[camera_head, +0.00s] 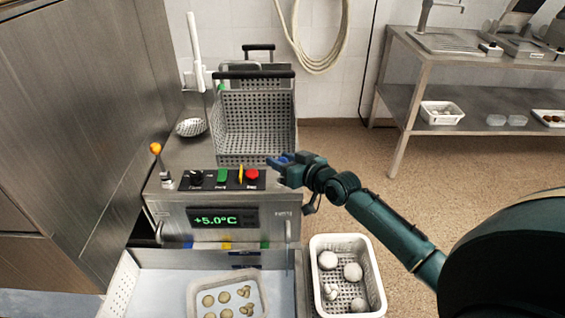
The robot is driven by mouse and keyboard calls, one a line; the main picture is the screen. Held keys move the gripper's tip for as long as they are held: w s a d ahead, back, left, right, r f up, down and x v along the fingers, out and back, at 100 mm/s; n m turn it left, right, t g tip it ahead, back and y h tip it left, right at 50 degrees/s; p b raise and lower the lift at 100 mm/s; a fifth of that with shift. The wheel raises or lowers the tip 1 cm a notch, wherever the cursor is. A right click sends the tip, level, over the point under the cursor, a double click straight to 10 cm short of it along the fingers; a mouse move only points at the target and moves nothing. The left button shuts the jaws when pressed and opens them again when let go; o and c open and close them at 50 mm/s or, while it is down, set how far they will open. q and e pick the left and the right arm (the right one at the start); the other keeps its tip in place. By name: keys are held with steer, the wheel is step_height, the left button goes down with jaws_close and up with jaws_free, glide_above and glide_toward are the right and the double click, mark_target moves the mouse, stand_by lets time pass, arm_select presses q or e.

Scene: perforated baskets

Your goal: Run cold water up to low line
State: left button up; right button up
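A steel machine with a green display (225,217) reading +5.0°C stands at the left. Its top panel carries a black knob (196,177), a green button (222,175), a yellow part (241,174) and a red button (252,174). A lever with an orange knob (155,149) stands upright at the panel's left. My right gripper (280,161) is just right of and above the red button, by the basket's near corner; contact and finger opening are unclear. My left gripper is not in view. No water or low line can be made out.
Perforated steel baskets (254,120) stand behind the panel. An open drawer (165,285) below holds a white tray (195,297) of food pieces. A white basket (373,270) of pale items sits right of it. A steel shelf table (395,95) is back right.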

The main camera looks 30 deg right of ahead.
steer(key=shift+o, duration=0.8)
steer(key=shift+s, duration=0.1)
steer(key=shift+s, duration=0.2)
steer(key=v, duration=1.2)
steer(key=shift+s+r, duration=0.15)
steer(key=shift+s, duration=0.15)
steer(key=shift+d, duration=0.15)
steer(key=s+a+f+n+g+p, duration=0.1)
steer(key=s+a+f+g, duration=0.3)
steer(key=s+a+f, duration=1.1)
steer(key=shift+s+a+f+n+h, duration=0.35)
steer(key=shift+a+n, duration=0.25)
steer(key=shift+a, duration=0.4)
steer(key=shift+w, duration=0.1)
stand_by(2.7)
